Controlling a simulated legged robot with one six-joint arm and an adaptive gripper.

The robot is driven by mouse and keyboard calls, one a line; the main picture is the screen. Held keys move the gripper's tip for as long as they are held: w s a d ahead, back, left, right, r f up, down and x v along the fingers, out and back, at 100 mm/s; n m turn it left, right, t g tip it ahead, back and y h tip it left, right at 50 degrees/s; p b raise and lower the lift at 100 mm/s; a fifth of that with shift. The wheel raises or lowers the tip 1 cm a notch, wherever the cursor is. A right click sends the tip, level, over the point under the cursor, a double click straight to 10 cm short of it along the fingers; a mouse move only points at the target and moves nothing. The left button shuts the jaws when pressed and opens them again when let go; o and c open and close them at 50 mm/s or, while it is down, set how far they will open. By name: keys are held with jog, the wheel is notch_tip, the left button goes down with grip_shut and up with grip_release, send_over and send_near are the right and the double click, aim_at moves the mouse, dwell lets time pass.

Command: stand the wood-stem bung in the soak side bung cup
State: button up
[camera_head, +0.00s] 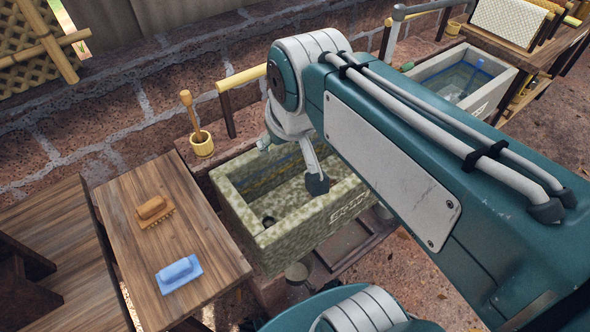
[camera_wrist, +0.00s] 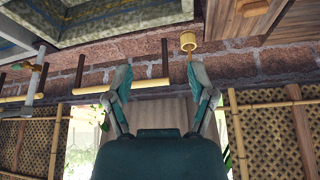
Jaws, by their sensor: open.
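A wood-stem bung (camera_head: 187,108) stands upright, slightly tilted, in a yellow cup (camera_head: 202,147) on the ledge behind the near stone trough. In the wrist view, which looks upside down, the cup (camera_wrist: 188,42) and part of the stem (camera_wrist: 190,66) show beyond the right finger. Another yellow cup (camera_head: 453,28) stands behind the far trough. I cannot tell which cup is the soak side one. My gripper (camera_head: 291,165) is open and empty above the near trough, right of the bung. It also shows open in the wrist view (camera_wrist: 160,76).
The near stone trough (camera_head: 300,232) has a dark drain hole (camera_head: 268,221). The far trough (camera_head: 495,86) holds water. A wooden table (camera_head: 205,240) at left bears a brown brush (camera_head: 152,208) and a blue brush (camera_head: 178,273). A bamboo-topped rail (camera_head: 240,78) stands right of the nearer cup.

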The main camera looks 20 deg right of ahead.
jog(key=s+f, duration=0.4)
jog(key=s, duration=0.1)
jog(key=shift+d+f+t, duration=0.15)
jog(key=shift+d+t, duration=0.1)
jog(key=shift+t, duration=0.05)
